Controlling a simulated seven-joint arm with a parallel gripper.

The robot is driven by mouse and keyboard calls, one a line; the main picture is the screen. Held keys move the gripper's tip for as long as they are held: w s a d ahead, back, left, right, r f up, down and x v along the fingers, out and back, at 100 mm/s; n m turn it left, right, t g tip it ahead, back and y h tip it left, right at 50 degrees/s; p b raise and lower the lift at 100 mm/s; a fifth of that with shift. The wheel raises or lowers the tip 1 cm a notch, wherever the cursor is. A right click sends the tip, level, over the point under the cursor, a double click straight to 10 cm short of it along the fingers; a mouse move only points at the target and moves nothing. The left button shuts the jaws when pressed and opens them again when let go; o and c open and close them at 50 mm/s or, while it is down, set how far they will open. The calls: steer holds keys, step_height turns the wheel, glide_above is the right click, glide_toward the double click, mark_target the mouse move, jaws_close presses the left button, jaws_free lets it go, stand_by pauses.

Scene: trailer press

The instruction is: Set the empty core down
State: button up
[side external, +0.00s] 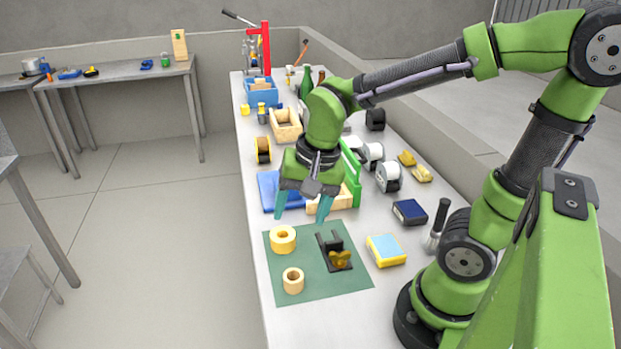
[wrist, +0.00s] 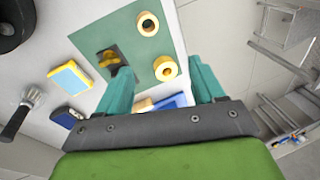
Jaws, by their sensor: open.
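The empty core (side external: 293,288), a short tan tube with a wide hole, stands on end on the green mat (side external: 345,285) near its front left. It also shows in the wrist view as a ring (wrist: 156,28). A thicker yellow roll (side external: 283,248) lies flat behind it, with its hole up. A black tape dispenser (side external: 331,243) with a yellow-brown part at its near end stands to their right on the mat. My gripper (side external: 302,218) is open and empty above the mat's far edge, clear of the core. In the wrist view its teal fingers (wrist: 158,66) are spread apart.
A blue and yellow box (side external: 386,250), a dark blue box (side external: 409,212) and a brush (side external: 439,225) are right of the mat. Behind my gripper are a blue tray (side external: 268,190), a green frame (side external: 350,172) and white rolls (side external: 388,177). The bench's left edge is close to the mat.

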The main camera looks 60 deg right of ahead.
steer(key=s+d+r+n+t+y, duration=0.1)
steer(key=s+r+n+t, duration=0.2)
steer(key=r+n, duration=0.3)
steer(key=shift+s+d+r+n+t, duration=0.2)
steer(key=shift+s+r+n+t, duration=0.1)
steer(key=shift+n+t, duration=0.3)
